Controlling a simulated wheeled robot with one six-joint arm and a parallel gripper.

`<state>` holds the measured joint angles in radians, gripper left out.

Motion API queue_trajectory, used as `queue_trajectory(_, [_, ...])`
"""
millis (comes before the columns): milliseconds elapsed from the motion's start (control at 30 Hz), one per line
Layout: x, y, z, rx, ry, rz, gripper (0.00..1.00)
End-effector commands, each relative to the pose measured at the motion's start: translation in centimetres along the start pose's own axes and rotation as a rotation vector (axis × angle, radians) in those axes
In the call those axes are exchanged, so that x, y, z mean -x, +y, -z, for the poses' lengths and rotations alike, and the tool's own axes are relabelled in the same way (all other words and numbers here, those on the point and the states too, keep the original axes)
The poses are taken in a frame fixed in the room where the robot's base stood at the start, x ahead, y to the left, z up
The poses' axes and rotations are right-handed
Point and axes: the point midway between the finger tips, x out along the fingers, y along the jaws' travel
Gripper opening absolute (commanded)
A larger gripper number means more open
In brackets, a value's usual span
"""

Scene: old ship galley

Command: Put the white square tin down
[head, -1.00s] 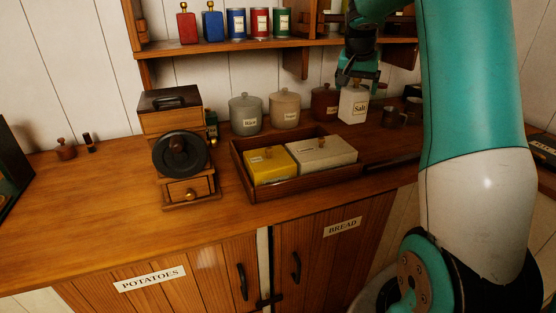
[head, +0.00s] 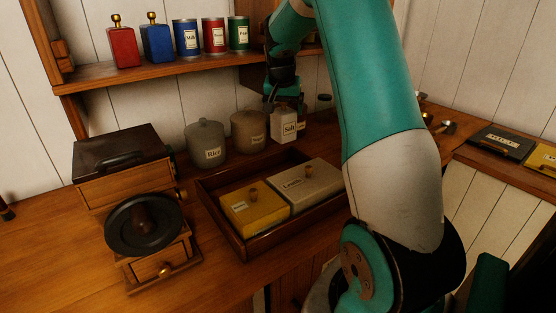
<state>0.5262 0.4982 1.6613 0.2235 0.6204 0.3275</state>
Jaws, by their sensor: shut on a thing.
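The white square tin (head: 284,128) is labelled "Salt" and stands upright at the back of the counter. My gripper (head: 284,104) is shut on its top from above. I cannot tell whether the tin's base touches the counter or hangs just above it. The tin is right of a beige round canister (head: 249,134) and in front of a dark brown canister (head: 324,102), which it and my arm partly hide.
A grey "Rice" canister (head: 206,145) stands further left. A wooden tray (head: 217,209) in front holds a yellow tin (head: 251,211) and a cream tin (head: 312,185). A coffee grinder (head: 135,215) is at the left. A shelf (head: 170,70) with several tins runs above.

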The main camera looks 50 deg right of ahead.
Motion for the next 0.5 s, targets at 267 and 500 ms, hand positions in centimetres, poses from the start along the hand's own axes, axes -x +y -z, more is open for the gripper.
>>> queue_trajectory(267, [-7.0,0.1,-3.0,0.001,-0.005,-0.002,0.40])
queue_trajectory(500, [-9.8,0.2,-3.9,-0.002,0.001,0.000,0.40])
